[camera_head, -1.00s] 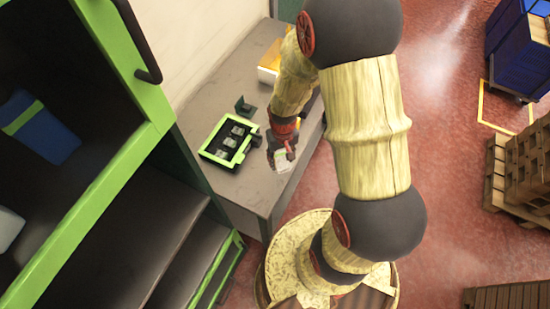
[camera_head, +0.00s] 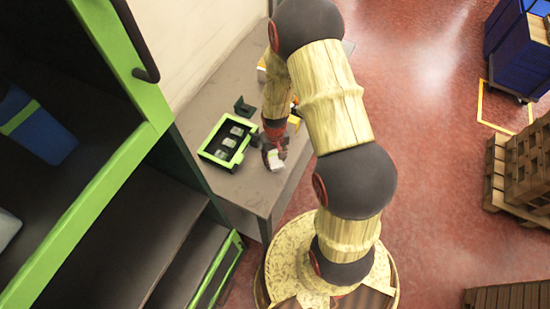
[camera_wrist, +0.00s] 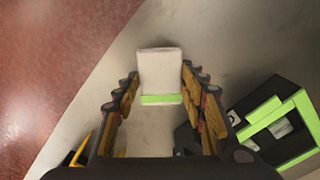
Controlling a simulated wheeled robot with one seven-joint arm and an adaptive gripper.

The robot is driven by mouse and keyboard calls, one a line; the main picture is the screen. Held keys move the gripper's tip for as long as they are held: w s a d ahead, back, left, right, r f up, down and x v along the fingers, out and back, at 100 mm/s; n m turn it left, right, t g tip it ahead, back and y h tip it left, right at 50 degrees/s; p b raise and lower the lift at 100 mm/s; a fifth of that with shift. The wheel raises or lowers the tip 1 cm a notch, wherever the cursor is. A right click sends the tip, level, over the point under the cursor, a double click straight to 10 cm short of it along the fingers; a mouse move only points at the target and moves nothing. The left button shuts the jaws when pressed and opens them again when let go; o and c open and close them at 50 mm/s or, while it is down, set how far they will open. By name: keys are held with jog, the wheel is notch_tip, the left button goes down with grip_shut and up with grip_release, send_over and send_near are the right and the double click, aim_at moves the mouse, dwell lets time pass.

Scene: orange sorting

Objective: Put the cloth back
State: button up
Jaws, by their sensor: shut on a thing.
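A small white block-like thing with a green stripe, which I take to be the cloth (camera_wrist: 160,72), is between the fingers of my gripper (camera_wrist: 160,105) in the wrist view. My gripper (camera_head: 275,158) is shut on it above the grey bench near its front edge. The pale end of the cloth (camera_head: 276,165) shows below the fingers in the head view. A black tray with a green rim (camera_head: 240,156) lies on the bench just left of my gripper and holds several pale pieces. The tray's green rim (camera_wrist: 265,112) also shows at the right of the wrist view.
The grey bench (camera_head: 222,185) has bare room in front of the tray. A small dark green stand (camera_head: 244,106) is behind the tray. A green-framed shelf (camera_head: 150,140) with a blue bin (camera_head: 45,135) stands at the left. Wooden pallets (camera_head: 522,175) are on the floor at the right.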

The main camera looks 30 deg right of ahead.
jog(key=o, duration=1)
notch_tip(320, 180, up, 12)
notch_tip(320, 180, up, 11)
jog(key=t, duration=0.1)
send_over(275, 160)
jog(key=a, duration=0.2)
jog(key=s+a+r+t, duration=0.1)
jog(key=s+a+r, duration=0.1)
jog(key=s+r, duration=0.3)
jog(key=s+a+r+n+t, duration=0.1)
jog(key=s+a+r+t, duration=0.1)
jog(key=s+r, duration=0.3)
jog(key=s+a+r+n+t, duration=0.1)
jog(key=s+a+r, duration=0.2)
jog(key=r, duration=0.8)
jog(key=shift+s+r+t+p, duration=0.15)
jog(key=shift+s+t+p, duration=0.15)
jog(key=shift+s, duration=1)
